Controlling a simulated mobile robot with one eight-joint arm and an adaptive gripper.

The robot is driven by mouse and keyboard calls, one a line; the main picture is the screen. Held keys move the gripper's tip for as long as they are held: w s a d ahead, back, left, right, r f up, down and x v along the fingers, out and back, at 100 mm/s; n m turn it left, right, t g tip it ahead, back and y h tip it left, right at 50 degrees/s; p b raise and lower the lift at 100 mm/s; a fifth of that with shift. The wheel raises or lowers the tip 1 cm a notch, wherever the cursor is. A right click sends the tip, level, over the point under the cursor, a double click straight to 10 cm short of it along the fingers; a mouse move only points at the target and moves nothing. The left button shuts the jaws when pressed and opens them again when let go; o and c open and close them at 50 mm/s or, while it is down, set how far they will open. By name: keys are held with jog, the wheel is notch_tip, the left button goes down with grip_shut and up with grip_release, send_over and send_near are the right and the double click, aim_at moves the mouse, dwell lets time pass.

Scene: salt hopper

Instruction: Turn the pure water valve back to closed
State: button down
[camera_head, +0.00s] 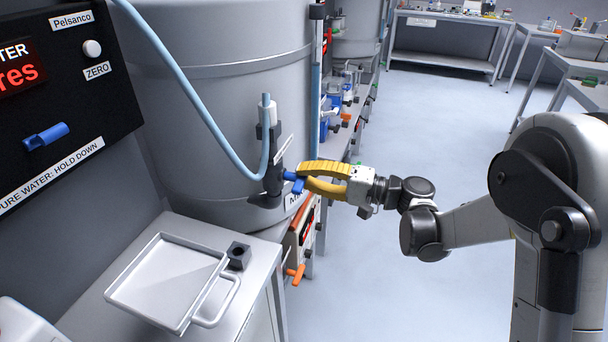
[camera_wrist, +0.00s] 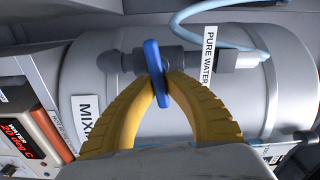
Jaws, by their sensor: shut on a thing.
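The pure water valve (camera_head: 270,165) is a dark grey body on the side of the grey mixing tank (camera_head: 220,90), with a light blue hose running into its top. Its blue handle (camera_wrist: 158,72) shows in the wrist view between my yellow fingertips, and in the head view the handle (camera_head: 292,179) is partly hidden by them. A white label (camera_wrist: 209,55) beside it reads PURE WATER. My gripper (camera_head: 303,177) is shut on the blue handle from the right. In the wrist view the gripper (camera_wrist: 160,88) has its fingertips closed about the handle's lower part.
A black panel (camera_head: 70,100) with a red display, a white ZERO button and a blue lever (camera_head: 46,136) stands at left. A tray (camera_head: 165,280) lies on the bench below. A unit with orange handles (camera_head: 296,273) stands under my gripper.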

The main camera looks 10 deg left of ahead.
jog(key=shift+f+m, duration=0.1)
jog(key=shift+m, duration=0.6)
jog(key=c, duration=1.4)
grip_release()
jog(key=d, duration=0.8)
jog(key=s+d, duration=0.1)
jog(key=d, duration=0.3)
